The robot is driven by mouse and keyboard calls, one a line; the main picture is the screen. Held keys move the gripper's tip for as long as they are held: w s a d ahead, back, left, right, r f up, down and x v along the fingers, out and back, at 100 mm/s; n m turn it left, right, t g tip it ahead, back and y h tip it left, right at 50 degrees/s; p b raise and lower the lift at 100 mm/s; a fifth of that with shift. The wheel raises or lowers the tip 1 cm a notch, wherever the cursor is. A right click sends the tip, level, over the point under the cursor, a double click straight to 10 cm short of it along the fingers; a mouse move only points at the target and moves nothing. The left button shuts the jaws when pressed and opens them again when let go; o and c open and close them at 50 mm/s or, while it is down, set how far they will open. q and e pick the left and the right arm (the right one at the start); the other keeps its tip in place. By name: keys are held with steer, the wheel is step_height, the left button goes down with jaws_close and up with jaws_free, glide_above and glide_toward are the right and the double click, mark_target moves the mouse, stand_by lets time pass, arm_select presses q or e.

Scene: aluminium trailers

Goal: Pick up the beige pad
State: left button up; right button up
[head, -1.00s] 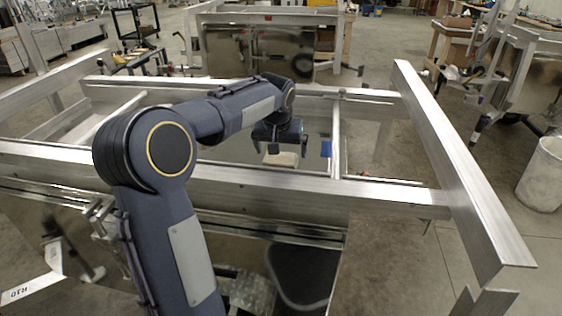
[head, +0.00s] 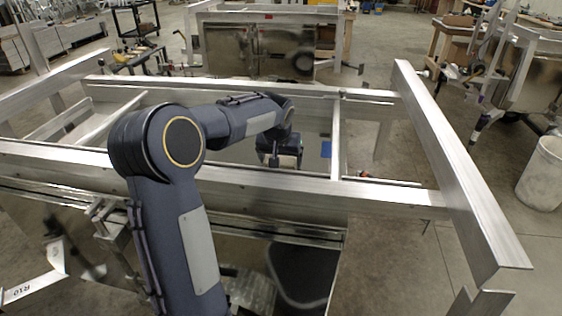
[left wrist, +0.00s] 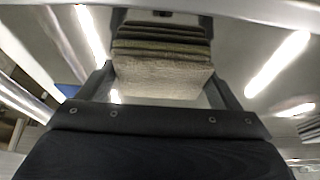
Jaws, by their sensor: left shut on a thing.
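The beige pad (left wrist: 162,78) shows in the left wrist view, a block with a pale face and darker layered edges, between the two fingers. My left gripper (head: 279,163) is shut on it, inside the aluminium trailer frame (head: 240,182), behind the near rail. In the head view the pad is hidden by the gripper. My right gripper is not in view.
Trailer rails surround my left arm; a tall right-hand beam (head: 455,160) rises above them. A crossbar (head: 335,140) stands right of the gripper, with a small blue patch (head: 326,150) beside it. A white bin (head: 543,172) stands at the far right.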

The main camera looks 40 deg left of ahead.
mark_target(281, 159)
arm_select(q)
steer(key=shift+r, duration=0.15)
steer(key=shift+r, duration=0.25)
step_height(281, 159, up, 2)
steer(key=shift+r, duration=0.1)
steer(key=shift+s+d+r+b, duration=0.6)
steer(key=shift+s+d+r, duration=0.9)
steer(key=shift+s+r, duration=0.25)
steer(key=shift+s+d+r+b, duration=0.6)
steer(key=shift+s+d+r, duration=1)
steer(key=shift+s, duration=0.2)
steer(key=shift+s+d+r+b, duration=0.6)
steer(key=shift+s+d+r, duration=0.85)
steer(key=shift+s+r, duration=0.3)
steer(key=shift+s+d+f, duration=0.1)
steer(key=shift+f, duration=0.05)
